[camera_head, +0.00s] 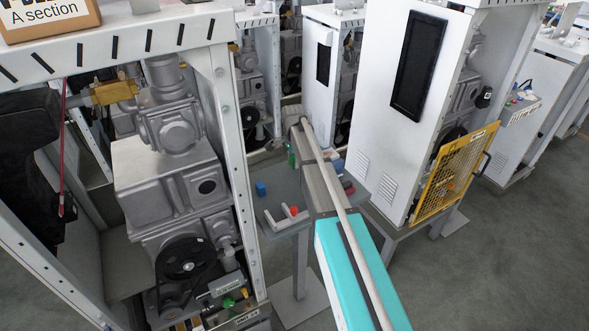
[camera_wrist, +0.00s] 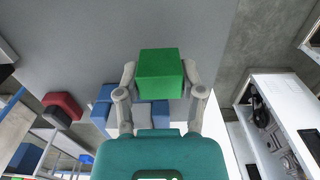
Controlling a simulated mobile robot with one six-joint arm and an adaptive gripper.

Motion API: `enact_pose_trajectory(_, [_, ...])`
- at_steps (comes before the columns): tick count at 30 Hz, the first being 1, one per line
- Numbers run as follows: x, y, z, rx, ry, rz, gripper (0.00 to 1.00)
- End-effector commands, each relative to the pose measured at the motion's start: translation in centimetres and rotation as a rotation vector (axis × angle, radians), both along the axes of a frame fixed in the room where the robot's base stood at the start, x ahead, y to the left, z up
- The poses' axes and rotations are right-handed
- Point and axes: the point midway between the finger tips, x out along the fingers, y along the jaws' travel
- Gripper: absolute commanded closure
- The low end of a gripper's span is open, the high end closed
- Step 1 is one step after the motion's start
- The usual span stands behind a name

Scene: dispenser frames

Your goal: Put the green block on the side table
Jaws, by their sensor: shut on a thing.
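The green block (camera_wrist: 160,63) is between the two grey fingers of my gripper (camera_wrist: 160,80) in the wrist view. The gripper is shut on it, one finger on each side. A grey table surface (camera_wrist: 210,25) spreads behind the block; I cannot tell the exact height between them. In the head view a grey side table (camera_head: 268,213) stands between the tall machine frames, with my arm reaching over it. A small green patch (camera_head: 291,155) shows beside the arm's far end, probably the block. The fingers are hidden by the arm there.
Red (camera_wrist: 62,104), blue and grey blocks show in the wrist view. White frames flank the table. A yellow mesh guard (camera_head: 455,178) is at the right.

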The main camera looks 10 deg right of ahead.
Motion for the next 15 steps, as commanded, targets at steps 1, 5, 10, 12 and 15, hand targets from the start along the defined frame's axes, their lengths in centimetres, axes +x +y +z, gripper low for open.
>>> enact_pose_trajectory(1, [-0.1, 0.0, -0.9, 0.000, 0.000, 0.000, 0.99])
enact_pose_trajectory(5, [-0.1, 0.0, -2.0, 0.000, 0.000, 0.000, 0.99])
enact_pose_trajectory(10, [-0.1, 0.0, -2.8, 0.000, 0.000, 0.000, 0.99])
enact_pose_trajectory(12, [-0.1, 0.0, -2.9, 0.000, 0.000, 0.000, 0.99])
enact_pose_trajectory(15, [-0.1, 0.0, -2.9, 0.000, 0.000, 0.001, 0.99])
